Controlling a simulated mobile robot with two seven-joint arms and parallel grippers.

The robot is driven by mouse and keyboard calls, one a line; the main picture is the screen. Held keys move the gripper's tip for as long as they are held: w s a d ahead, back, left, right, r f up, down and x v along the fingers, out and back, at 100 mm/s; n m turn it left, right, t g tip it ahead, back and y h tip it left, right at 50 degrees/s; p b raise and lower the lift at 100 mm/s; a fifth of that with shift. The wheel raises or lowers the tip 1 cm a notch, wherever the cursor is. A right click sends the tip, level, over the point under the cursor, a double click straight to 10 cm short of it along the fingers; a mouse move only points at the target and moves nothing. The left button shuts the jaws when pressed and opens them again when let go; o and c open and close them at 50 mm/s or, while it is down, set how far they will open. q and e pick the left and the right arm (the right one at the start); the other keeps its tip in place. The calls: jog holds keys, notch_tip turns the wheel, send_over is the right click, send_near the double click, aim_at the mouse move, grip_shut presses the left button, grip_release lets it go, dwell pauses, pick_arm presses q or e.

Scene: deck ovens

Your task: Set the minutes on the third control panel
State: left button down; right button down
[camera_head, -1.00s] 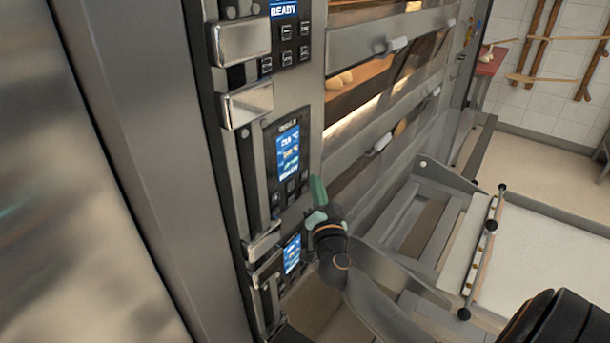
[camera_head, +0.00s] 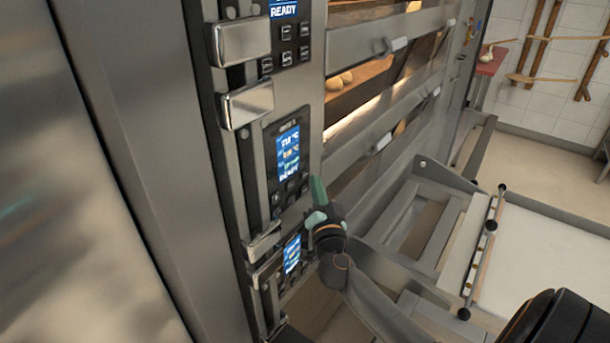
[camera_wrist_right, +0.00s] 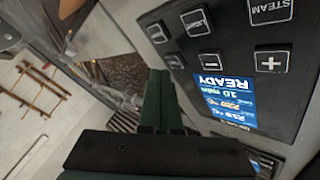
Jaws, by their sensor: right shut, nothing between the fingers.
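A control panel (camera_head: 273,135) with a lit blue screen (camera_head: 289,153) and dark buttons below it is at the middle of the oven front. My right gripper (camera_head: 318,188) has green fingers, shut and empty, at the right of this panel's lower buttons. The right wrist view shows a panel upside down, with its screen (camera_wrist_right: 222,90) reading READY and 10 min. Its plus button (camera_wrist_right: 271,62), minus button (camera_wrist_right: 210,60) and STEAM button (camera_wrist_right: 270,10) are clear. The fingertips (camera_wrist_right: 160,74) are beside the buttons; contact cannot be told.
Another panel (camera_head: 285,30) reading READY is above, and a smaller-looking one (camera_head: 292,254) is below. Chrome handles (camera_head: 247,104) stick out at their left. Glass oven doors with loaves (camera_head: 340,80) are at the right. A loader frame (camera_head: 440,240) stands beyond my right arm.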

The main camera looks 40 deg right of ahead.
jog(key=shift+w+a+p, duration=0.15)
jog(key=shift+w+p, duration=0.2)
jog(key=shift+w, duration=0.05)
jog(key=shift+w+a, duration=0.1)
jog(key=shift+w, duration=0.25)
dwell(0.6)
jog(key=shift+s+p, duration=0.1)
jog(key=shift+p, duration=0.2)
jog(key=shift+s, duration=0.15)
jog(key=shift+s+d+p, duration=0.2)
jog(key=shift+s+p, duration=0.2)
jog(key=shift+s, duration=0.1)
